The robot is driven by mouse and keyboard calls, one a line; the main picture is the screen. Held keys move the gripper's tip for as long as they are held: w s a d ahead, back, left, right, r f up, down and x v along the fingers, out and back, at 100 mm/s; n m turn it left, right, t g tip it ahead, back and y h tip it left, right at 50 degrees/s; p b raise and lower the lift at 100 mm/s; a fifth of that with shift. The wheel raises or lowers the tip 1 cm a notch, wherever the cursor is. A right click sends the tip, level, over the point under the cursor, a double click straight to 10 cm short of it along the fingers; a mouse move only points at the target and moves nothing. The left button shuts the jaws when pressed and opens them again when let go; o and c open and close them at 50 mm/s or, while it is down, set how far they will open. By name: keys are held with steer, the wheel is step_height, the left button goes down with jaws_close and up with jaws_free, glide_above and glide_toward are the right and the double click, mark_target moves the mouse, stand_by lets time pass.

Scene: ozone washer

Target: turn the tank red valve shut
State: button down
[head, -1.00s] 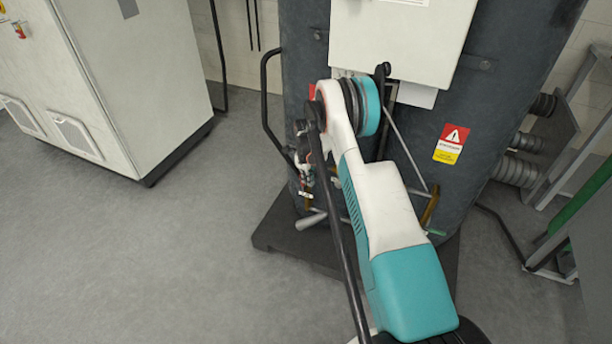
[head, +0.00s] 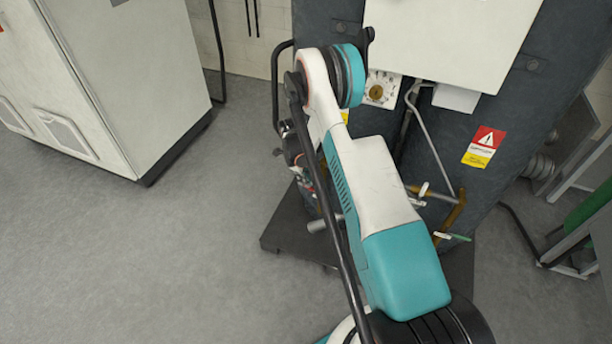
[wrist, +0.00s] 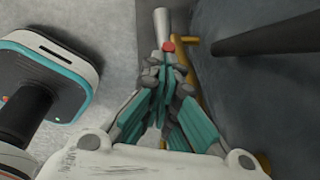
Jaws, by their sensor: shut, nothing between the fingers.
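A small red part (wrist: 168,46), which looks like the red valve, shows in the wrist view just beyond my fingertips, next to a pale cylinder (wrist: 161,22) and a brass-coloured pipe (wrist: 187,70). My gripper (wrist: 167,62) has its fingers together and empty, pointing at the red part. I cannot tell whether they touch; the fingers cover the valve's lower side. In the head view my arm hides the gripper and most of the valve fittings low on the dark tank (head: 415,160).
A white cabinet (head: 125,90) stands at the left. The tank carries a white box (head: 430,40), a warning label (head: 483,147), thin pipes and a black rail (head: 274,85). Grey floor at the left is clear.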

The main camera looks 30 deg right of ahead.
steer(key=shift+w+a+f, duration=0.35)
steer(key=shift+w+f, duration=0.1)
steer(key=shift+f, duration=0.25)
steer(key=shift+w+a+f, duration=0.35)
steer(key=shift+w+f, duration=0.05)
steer(key=shift+f, duration=0.25)
